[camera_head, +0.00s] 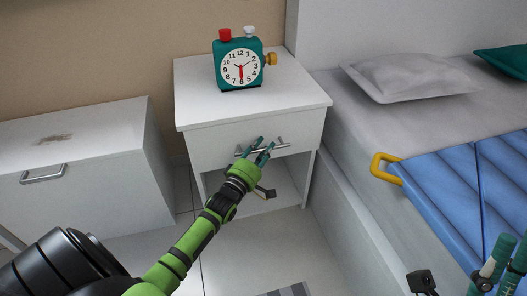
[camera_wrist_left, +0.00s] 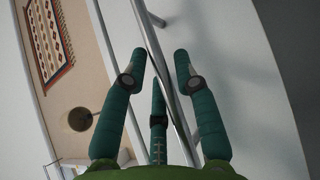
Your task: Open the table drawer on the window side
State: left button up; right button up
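A white bedside table (camera_head: 300,95) stands against the wall, with a drawer front (camera_head: 213,148) above an open shelf. The drawer looks shut. Its metal bar handle (camera_head: 282,144) also shows in the left wrist view (camera_wrist_left: 152,45), running lengthwise between my fingers. My left gripper (camera_head: 262,150) is at the handle, with its green fingers apart on both sides of the bar. I cannot tell whether they touch it. My right gripper (camera_head: 503,262) is at the lower right edge, partly cut off, away from the table.
An alarm clock (camera_head: 240,70) stands on the table top. A white chest (camera_head: 80,165) with a metal handle is at the left. A bed with a grey pillow (camera_head: 412,76) and a blue item with a yellow handle (camera_head: 440,190) is close on the right. No window shows.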

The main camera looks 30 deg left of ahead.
pick_arm(q)
grip_shut()
jog(key=shift+d, duration=0.1)
